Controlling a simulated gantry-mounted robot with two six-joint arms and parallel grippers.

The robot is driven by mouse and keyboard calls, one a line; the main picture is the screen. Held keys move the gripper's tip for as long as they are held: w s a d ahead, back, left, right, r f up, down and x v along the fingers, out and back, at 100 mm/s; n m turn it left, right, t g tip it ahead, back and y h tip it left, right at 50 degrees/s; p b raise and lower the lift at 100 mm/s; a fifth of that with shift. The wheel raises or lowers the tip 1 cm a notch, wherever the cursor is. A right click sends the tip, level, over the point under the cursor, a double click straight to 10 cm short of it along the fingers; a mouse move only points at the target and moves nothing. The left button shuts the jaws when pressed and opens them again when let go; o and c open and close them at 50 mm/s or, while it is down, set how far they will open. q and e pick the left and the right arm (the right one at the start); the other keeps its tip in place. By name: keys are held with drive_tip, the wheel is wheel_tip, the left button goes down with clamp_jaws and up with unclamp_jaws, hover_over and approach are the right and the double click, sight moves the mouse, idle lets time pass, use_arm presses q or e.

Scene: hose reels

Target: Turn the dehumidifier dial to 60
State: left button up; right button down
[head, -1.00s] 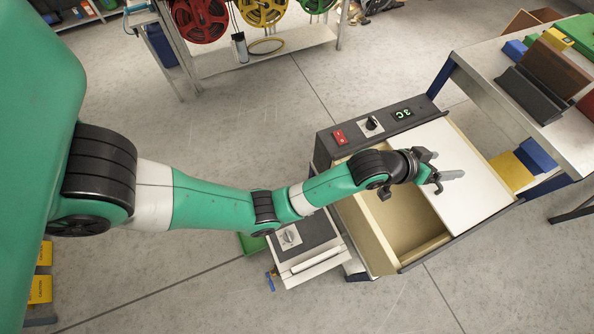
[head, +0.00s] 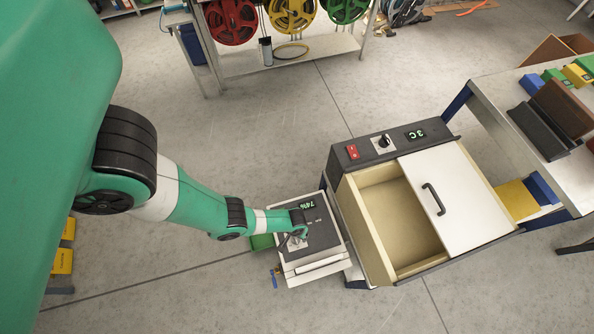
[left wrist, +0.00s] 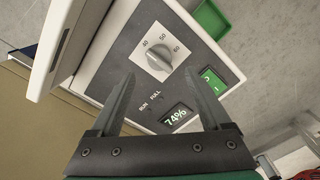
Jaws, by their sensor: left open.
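The dehumidifier (head: 322,240) is a white box with a dark top panel, left of the larger open-drawer unit. Its display (head: 308,204) reads 74% and also shows in the left wrist view (left wrist: 177,115). The grey dial (left wrist: 153,60) sits on a white plate marked 40, 50 and 60; its exact setting is hard to read. My left gripper (left wrist: 159,75) is open and empty, its fingers over the panel on either side of the line to the dial, apparently short of it. In the head view my left wrist covers most of the dial. My right gripper is not in view.
The larger unit has a red switch (head: 352,152), a black knob (head: 384,142), a 3C display (head: 416,134) and an open drawer with a white handled lid (head: 455,200). A green bin (left wrist: 211,19) lies beside the dehumidifier. Hose reels (head: 290,12) hang at the back.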

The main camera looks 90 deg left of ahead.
sight(296, 239)
use_arm(q)
wheel_tip(296, 239, down, 8)
drive_tip(key=b, duration=0.4)
drive_tip(key=shift+r+b, duration=0.25)
drive_tip(key=shift+b, duration=0.15)
clamp_jaws()
